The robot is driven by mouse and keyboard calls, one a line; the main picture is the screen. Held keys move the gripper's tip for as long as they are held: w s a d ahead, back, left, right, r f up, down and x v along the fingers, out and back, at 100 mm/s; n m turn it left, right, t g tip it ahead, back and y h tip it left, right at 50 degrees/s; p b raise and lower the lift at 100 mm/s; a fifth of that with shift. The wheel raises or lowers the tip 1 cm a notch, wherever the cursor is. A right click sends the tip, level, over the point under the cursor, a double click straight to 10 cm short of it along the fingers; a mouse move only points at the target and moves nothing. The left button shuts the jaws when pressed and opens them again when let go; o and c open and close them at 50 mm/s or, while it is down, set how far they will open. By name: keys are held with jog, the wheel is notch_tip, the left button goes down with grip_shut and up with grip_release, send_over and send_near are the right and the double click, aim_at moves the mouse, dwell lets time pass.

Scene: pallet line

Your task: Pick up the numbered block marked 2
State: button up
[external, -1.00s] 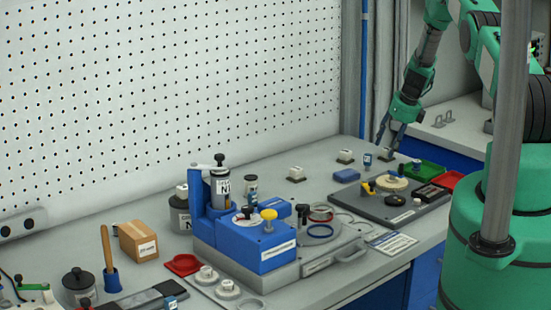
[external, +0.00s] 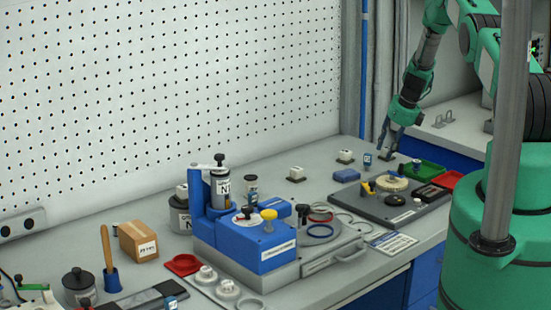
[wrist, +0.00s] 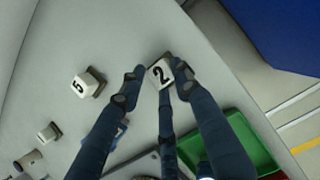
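The white block marked 2 (wrist: 160,73) sits between the fingertips of my gripper (wrist: 158,70) in the wrist view, its number facing the camera. The fingers are drawn in around it, with one fingertip on each side and a third finger below it. In the external view my gripper (external: 388,148) points down at the far end of the bench, and its fingers mostly hide the block. I see no clear gap between the block and the bench.
A block marked 5 (wrist: 89,83) stands to the left in the wrist view. A green tray (wrist: 240,145) lies close to the right finger. The bench edge is close.

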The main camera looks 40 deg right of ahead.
aim_at(388, 149)
grip_shut()
jog(key=shift+r, duration=0.15)
notch_tip(388, 149, up, 10)
jog(key=b, duration=0.1)
dwell(0.6)
